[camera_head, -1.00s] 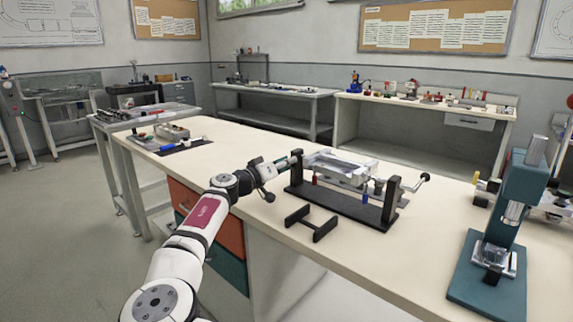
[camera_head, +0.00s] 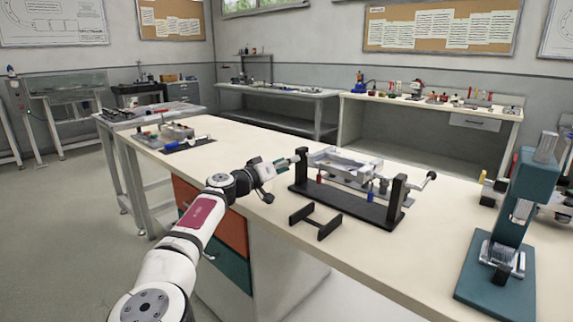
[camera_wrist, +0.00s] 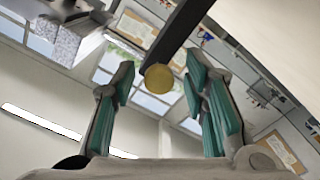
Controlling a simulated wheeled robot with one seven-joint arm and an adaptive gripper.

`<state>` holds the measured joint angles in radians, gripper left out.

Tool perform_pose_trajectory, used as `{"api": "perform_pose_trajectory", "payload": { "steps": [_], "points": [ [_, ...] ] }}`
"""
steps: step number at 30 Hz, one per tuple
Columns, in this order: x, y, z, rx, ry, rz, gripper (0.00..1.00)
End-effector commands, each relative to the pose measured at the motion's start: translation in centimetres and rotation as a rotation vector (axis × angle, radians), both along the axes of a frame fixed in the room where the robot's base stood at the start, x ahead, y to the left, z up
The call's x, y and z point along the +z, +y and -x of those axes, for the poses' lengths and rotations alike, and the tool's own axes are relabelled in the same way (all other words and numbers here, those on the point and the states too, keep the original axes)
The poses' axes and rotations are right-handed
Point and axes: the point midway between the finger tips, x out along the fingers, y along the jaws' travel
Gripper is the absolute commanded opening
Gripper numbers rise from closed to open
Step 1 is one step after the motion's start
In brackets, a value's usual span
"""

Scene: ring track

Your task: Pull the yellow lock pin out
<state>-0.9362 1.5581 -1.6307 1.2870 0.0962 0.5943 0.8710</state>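The yellow lock pin shows in the wrist view as a round yellow end (camera_wrist: 158,78) in front of the dark post. It lies between my gripper's two teal-padded fingers (camera_wrist: 162,88), which are apart with a gap on each side of it. In the head view my gripper (camera_head: 280,163) is at the left post of the black fixture (camera_head: 340,202), pointing toward that post from the left. The pin's shaft is hidden, and I cannot tell how deep it sits. A grey metal tray-like part (camera_head: 345,163) is held between the fixture's posts.
A small black H-shaped stand (camera_head: 315,221) lies in front of the fixture. A crank handle (camera_head: 429,179) sticks out at its right. A teal press (camera_head: 510,220) stands at the bench's right. The bench surface left of the fixture is largely clear.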

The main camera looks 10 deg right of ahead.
Motion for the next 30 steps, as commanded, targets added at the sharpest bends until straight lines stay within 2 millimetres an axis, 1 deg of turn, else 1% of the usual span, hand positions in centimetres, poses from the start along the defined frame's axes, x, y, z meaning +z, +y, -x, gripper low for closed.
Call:
{"api": "perform_pose_trajectory", "payload": {
  "steps": [4, 8, 15, 21, 25, 30],
  "points": [
    [0.0, 0.3, 0.2, 0.001, 0.000, 0.000, 0.41],
    [0.0, 1.5, 1.0, 0.001, -0.001, 0.000, 0.41],
    [0.0, 5.4, 3.8, 0.004, 0.000, 0.000, 0.41],
    [0.0, 8.2, 5.9, 0.003, 0.000, -0.001, 0.41],
    [0.0, 9.2, 6.7, 0.001, 0.000, 0.000, 0.41],
    [0.0, 9.8, 7.1, 0.000, 0.000, 0.000, 0.41]
  ]
}}
